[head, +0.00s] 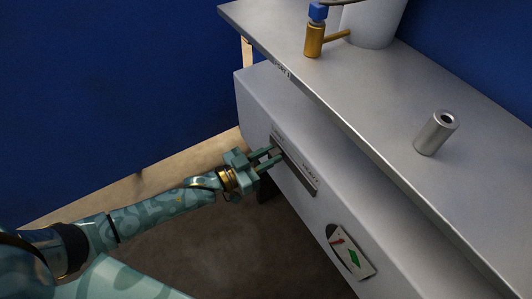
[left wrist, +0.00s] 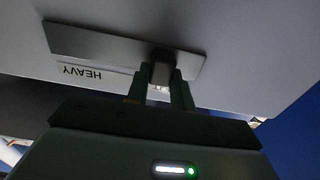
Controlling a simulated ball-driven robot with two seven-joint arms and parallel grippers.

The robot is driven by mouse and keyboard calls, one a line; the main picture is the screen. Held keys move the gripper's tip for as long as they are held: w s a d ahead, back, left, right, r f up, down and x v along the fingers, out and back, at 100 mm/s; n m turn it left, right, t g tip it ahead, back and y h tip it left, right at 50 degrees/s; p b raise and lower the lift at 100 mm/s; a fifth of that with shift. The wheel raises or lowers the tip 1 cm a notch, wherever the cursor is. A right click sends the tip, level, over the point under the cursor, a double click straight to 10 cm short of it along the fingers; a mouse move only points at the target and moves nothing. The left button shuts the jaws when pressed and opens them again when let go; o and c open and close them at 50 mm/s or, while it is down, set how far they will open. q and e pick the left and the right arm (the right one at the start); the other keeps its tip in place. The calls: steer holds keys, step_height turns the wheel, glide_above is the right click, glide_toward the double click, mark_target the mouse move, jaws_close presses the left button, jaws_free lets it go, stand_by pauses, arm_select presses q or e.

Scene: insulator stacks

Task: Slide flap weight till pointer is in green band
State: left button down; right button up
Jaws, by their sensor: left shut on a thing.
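The flap weight shows in the left wrist view as a small dark knob (left wrist: 161,70) on a grey slide plate (left wrist: 100,46). My left gripper (left wrist: 161,82) is shut on this knob, a finger on each side. The gripper hides the knob there. The gauge (head: 365,268) sits lower right on the same front face. Its red pointer (head: 338,241) appears left of the green band (head: 354,257), apart from it. My right gripper is out of view.
A grey shelf (head: 390,130) overhangs the front face. On it stand a metal cylinder (head: 436,133), a brass valve with a blue top (head: 314,40) and a large pale cylinder (head: 372,22). Blue walls (head: 100,90) close the back. Floor left of the unit is clear.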

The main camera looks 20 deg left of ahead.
arm_select(q)
steer(key=shift+s+d+r+p, duration=0.15)
steer(key=shift+s+d+p, duration=0.4)
steer(key=shift+s+d, duration=0.45)
steer(key=shift+w+d, duration=0.15)
steer(key=c, duration=1.2)
jaws_free()
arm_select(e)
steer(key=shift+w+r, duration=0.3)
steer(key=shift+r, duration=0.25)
arm_select(q)
steer(key=p+v, duration=0.3)
steer(key=v, duration=1.3)
steer(key=shift+a+f, duration=0.2)
steer(key=shift+f, duration=0.05)
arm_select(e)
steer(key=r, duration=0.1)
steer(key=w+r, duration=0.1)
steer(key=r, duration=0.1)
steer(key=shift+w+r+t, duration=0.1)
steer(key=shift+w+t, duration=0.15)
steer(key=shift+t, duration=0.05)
